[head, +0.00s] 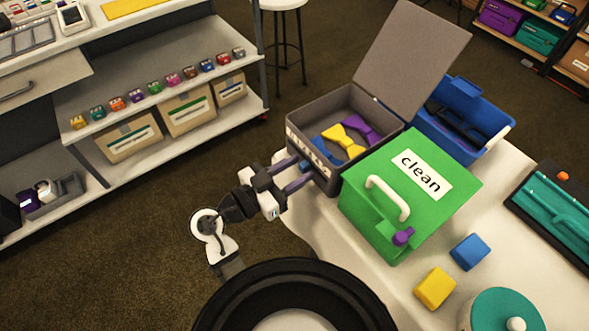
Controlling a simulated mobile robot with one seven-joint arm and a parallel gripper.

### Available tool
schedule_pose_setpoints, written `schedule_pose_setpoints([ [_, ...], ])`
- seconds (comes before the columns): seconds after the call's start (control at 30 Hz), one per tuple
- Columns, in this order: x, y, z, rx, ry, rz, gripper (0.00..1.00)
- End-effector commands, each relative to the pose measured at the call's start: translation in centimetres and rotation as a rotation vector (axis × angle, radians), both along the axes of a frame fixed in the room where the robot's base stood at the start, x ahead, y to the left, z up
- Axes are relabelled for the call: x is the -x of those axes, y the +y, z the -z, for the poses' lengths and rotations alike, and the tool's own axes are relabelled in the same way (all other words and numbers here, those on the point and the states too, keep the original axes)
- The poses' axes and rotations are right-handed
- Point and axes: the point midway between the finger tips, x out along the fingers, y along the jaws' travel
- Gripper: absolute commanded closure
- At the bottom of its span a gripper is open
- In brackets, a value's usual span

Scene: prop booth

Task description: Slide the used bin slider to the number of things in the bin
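The grey bin (372,143) stands on the white table with its lid (412,55) raised. Inside lie a yellow bow tie (343,141), a purple bow tie (361,128) and a blue piece (330,135), partly covered. The bin's front has a pale strip (306,148) with marks too small to read. My gripper (303,173) reaches the lower front of the bin, its two fingers apart. A small blue piece (305,166), perhaps the slider's knob, shows at the fingertips. I cannot tell whether the fingers grip it.
A green box (385,220) marked "clean", with a white handle and purple knob, stands right beside the bin. A blue bin (455,140) is behind. Yellow (435,288) and blue (470,251) blocks lie on the table (420,255). Shelves (165,110) stand left, beyond open floor.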

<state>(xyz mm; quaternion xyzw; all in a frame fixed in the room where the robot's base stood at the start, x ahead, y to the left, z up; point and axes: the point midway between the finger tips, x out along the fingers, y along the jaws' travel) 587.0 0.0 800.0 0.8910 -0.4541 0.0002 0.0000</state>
Motion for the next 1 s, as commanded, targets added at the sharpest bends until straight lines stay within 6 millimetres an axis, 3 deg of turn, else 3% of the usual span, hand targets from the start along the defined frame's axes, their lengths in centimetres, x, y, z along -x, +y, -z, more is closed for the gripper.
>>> schedule_pose_setpoints([
  [0.17,0.7,1.2,0.1,-0.001,-0.001,-0.003,0.62],
  [0.7,7.2,10.0,0.1,-0.001,-0.002,-0.004,0.62],
  [1.0,8.1,11.2,0.0,0.000,0.000,-0.001,0.62],
])
